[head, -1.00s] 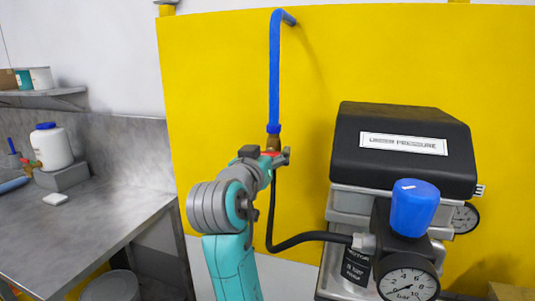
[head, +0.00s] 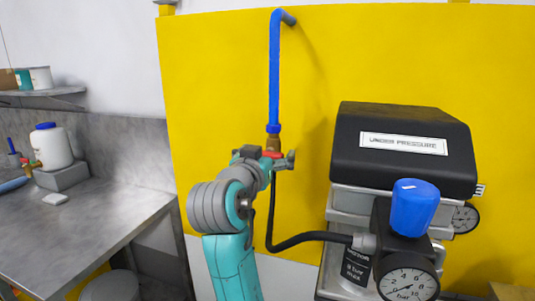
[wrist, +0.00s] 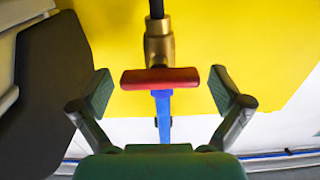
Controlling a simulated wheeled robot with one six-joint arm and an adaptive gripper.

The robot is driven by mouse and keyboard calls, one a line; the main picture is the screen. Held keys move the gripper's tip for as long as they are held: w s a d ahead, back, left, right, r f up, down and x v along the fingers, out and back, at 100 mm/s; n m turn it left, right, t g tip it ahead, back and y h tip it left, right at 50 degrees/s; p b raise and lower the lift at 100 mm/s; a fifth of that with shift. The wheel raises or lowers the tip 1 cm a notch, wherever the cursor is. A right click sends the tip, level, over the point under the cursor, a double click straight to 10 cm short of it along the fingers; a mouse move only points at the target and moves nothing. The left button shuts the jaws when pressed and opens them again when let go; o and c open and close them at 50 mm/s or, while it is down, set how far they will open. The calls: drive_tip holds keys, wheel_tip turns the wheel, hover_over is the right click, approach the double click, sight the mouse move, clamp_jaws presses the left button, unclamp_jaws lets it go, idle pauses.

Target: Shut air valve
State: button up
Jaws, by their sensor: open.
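The air valve is a brass body (wrist: 159,46) with a red bar handle (wrist: 160,78), in line with a blue pipe (head: 275,75) and a black hose. In the wrist view the handle lies crosswise to the pipe. My gripper (wrist: 164,90) is open, one green-padded finger on each side of the handle's ends, with clear gaps and no contact visible. In the head view my gripper (head: 266,158) is at the valve, just below the brass fitting (head: 273,143), and mostly hides the red handle (head: 272,154).
A black-topped unit (head: 400,140) labelled "UNDER PRESSURE" stands to the right, with a blue regulator knob (head: 413,208) and a gauge (head: 408,284). The black hose (head: 300,240) runs from the valve to it. A yellow panel (head: 220,80) is behind. A metal bench (head: 90,220) is at left.

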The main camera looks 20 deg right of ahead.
drive_tip(key=v, duration=1.2)
